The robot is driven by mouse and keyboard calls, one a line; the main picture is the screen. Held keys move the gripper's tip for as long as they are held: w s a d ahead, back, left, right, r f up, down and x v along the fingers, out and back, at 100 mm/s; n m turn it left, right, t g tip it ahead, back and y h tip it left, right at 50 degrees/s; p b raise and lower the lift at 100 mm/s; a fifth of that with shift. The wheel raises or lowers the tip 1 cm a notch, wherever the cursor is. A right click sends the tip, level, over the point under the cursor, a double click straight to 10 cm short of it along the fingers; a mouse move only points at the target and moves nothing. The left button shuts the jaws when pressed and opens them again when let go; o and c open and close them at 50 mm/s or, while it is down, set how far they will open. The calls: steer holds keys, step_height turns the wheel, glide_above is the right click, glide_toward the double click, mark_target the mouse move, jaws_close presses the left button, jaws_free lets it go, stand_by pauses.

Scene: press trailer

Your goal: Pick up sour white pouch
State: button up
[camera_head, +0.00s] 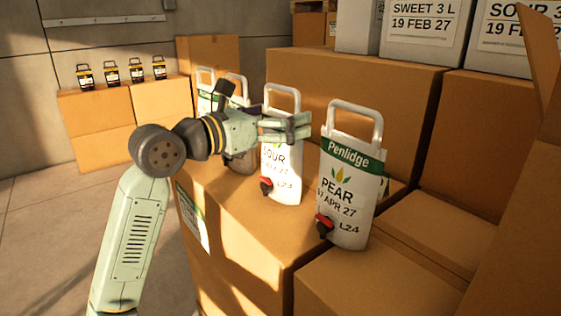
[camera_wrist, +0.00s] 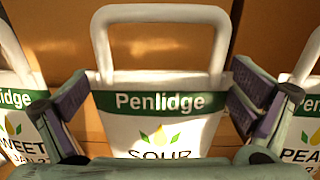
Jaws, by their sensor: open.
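The sour white pouch (camera_head: 283,175) stands upright on a cardboard box, with a white loop handle, a red tap and "SOUR" on its front. In the wrist view the sour pouch (camera_wrist: 160,123) is centred, with its green "Penlidge" band facing me. My gripper (camera_head: 300,125) is open in front of the pouch's upper part and hides its band in the head view. In the wrist view my gripper's fingers (camera_wrist: 160,108) stand on either side of the pouch, near its edges. I cannot tell whether they touch it.
A pear pouch (camera_head: 349,185) stands close on the right. A sweet pouch (camera_wrist: 20,125) stands on the left. Cardboard boxes (camera_head: 350,100) rise behind the pouches. Several dark jugs (camera_head: 110,72) stand on boxes at the far left. An open box flap (camera_head: 540,65) juts up at the right.

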steer(key=c, duration=1.6)
steer(key=shift+r, duration=0.15)
steer(key=shift+c, duration=0.2)
steer(key=shift+r, duration=0.15)
